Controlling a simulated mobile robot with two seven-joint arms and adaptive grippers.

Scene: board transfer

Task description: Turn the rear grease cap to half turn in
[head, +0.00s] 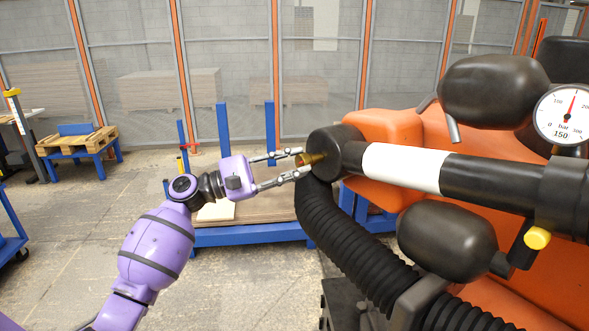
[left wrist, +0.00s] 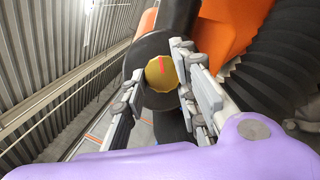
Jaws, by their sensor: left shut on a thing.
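The rear grease cap (head: 313,159) is a small brass-coloured cap on the end face of a thick black cylinder (head: 345,148). In the left wrist view the cap (left wrist: 157,77) shows face on, round and yellow, with a red mark on it. My left gripper (head: 304,163) comes in from the left with one finger above the cap and one below, shut on it. In the left wrist view its fingers (left wrist: 160,95) stand on either side of the cap. My right gripper is not in view.
A white-banded black bar (head: 400,167) runs right from the cylinder to a pressure gauge (head: 567,115). A ribbed black hose (head: 345,240) hangs below. Orange machine body (head: 395,130) lies behind. A yellow knob (head: 537,238) is at right. The floor at left is open.

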